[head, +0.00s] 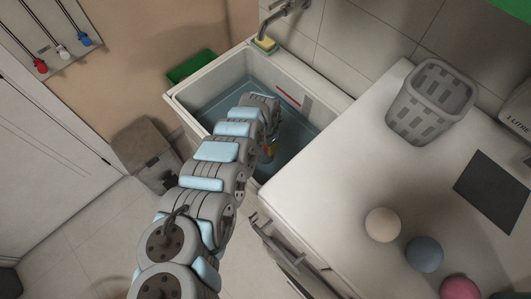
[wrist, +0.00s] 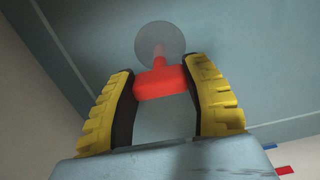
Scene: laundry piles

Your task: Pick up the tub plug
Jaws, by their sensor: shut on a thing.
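The tub plug (wrist: 165,80) is red and T-shaped in the wrist view. Its broad end sits between the two yellow-and-black fingers of my gripper (wrist: 160,82), which is shut on it. A narrow red stem runs from it to a round grey disc (wrist: 160,42) beyond the fingertips. I cannot tell whether the disc is part of the plug or lies on the basin floor. In the head view my arm reaches down into the sink (head: 202,92), and a bit of yellow finger shows low in the basin. The plug is mostly hidden there.
The basin walls surround my gripper. A faucet (head: 282,12) and a yellow sponge (head: 264,44) are at the sink's back edge. The counter at right holds a grey basket (head: 432,103) and several balls, including a blue one (head: 424,254). A grey bin (head: 147,148) stands left of the sink.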

